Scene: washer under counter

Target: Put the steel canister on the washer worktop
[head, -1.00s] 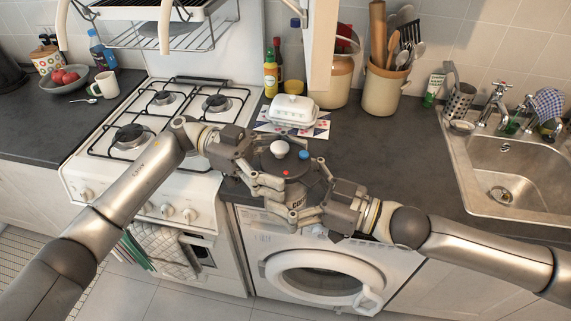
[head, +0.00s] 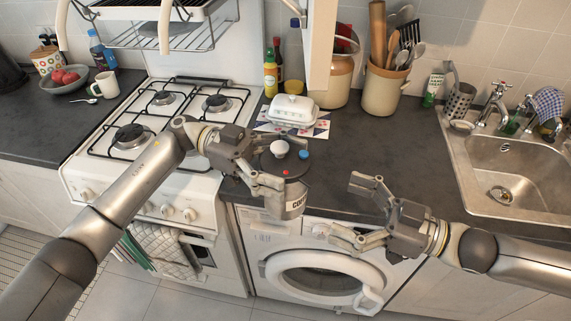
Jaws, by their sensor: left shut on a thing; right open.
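The steel canister (head: 295,205) has a dark lid with a pale knob, and part of a lettered label shows on its grey body. My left gripper (head: 284,178) is shut on it, hiding part of its left side. The canister is upright and appears at the front edge of the washer worktop (head: 350,160); its height above that surface is hard to tell. My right gripper (head: 345,210) is open and empty, to the right of the canister and apart from it, in front of the worktop edge. The washer (head: 322,272) is below.
The gas hob (head: 100,145) is at left and the sink (head: 515,165) at right. The worktop middle is clear.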

